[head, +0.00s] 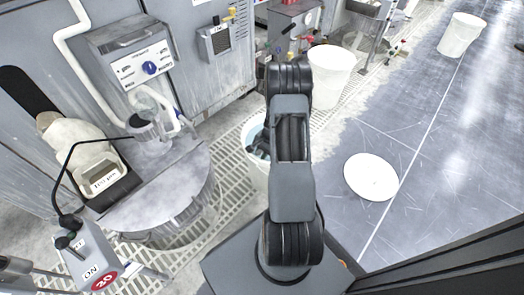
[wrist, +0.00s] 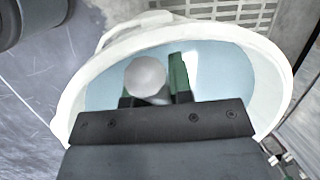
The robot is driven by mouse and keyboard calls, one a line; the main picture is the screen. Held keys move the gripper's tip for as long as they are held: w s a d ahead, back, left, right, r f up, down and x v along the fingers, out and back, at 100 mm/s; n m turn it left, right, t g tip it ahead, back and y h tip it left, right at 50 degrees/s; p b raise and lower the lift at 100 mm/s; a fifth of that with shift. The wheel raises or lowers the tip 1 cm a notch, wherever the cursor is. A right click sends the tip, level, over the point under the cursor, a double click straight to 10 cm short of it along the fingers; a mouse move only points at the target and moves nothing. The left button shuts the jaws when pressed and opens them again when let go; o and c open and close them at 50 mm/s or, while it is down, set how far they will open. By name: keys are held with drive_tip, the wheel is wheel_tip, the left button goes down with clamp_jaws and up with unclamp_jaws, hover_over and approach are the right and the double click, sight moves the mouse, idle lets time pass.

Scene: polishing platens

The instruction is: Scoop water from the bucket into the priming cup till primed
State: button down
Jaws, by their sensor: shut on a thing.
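A white bucket (head: 258,181) of pale blue water stands on the grating, partly hidden behind my arm in the head view. In the wrist view its rim (wrist: 72,103) surrounds the water (wrist: 105,91). My gripper (wrist: 155,92) is over the bucket's mouth, with green finger pads. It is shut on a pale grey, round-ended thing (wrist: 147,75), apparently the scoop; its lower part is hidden. In the head view my arm hides most of the gripper. I cannot clearly pick out the priming cup; a small fitting with pipes (head: 150,128) stands below the control box.
A round grey platen housing (head: 150,205) stands left of the bucket. A control box (head: 140,68) is on the cabinet behind. Another white bin (head: 330,78) stands behind my arm. A white disc (head: 371,177) lies on the mostly open floor at right.

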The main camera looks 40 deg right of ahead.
drive_tip(key=shift+h, duration=0.8)
drive_tip(key=shift+a+r+p, duration=0.2)
drive_tip(key=shift+r+p, duration=2.1)
drive_tip(key=shift+r, duration=0.25)
drive_tip(key=shift+t+h, duration=0.5)
drive_tip(key=shift+h, duration=0.1)
drive_tip(key=shift+s+r+p, duration=0.1)
drive_tip(key=shift+r+p, duration=1.4)
drive_tip(key=shift+r, duration=0.5)
drive_tip(key=shift+r+p, duration=1.6)
drive_tip(key=shift+r, duration=0.3)
drive_tip(key=shift+a+r, duration=0.1)
